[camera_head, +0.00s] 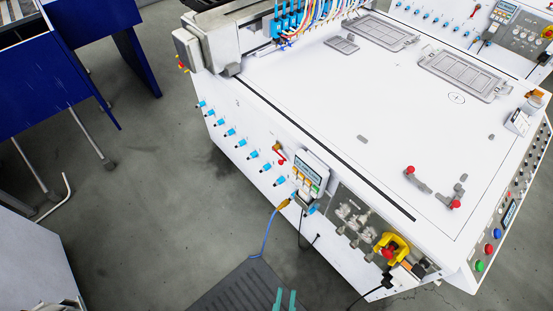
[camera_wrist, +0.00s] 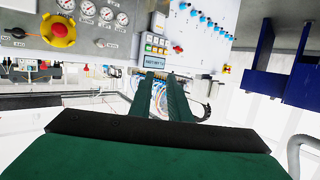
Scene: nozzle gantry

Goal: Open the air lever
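A small red lever (camera_head: 281,160), which looks like the air lever, sits on the white front side of the machine, between the row of blue knobs and the small display unit. In the wrist view the red lever (camera_wrist: 178,49) shows small, beyond my fingers and to their upper right. Its exact angle is too small to tell. My gripper (camera_head: 285,299) shows at the bottom edge of the head view, well short of the panel, with two teal fingertips apart. In the wrist view my gripper (camera_wrist: 166,78) has a gap between its fingers and holds nothing.
A display unit (camera_head: 310,173) juts from the panel right of the lever. A yellow-mounted red emergency button (camera_head: 388,251) stands further right. A blue cable (camera_head: 267,232) and black cables hang below the panel. Grey floor in front is mostly free; blue tables (camera_head: 45,85) stand left.

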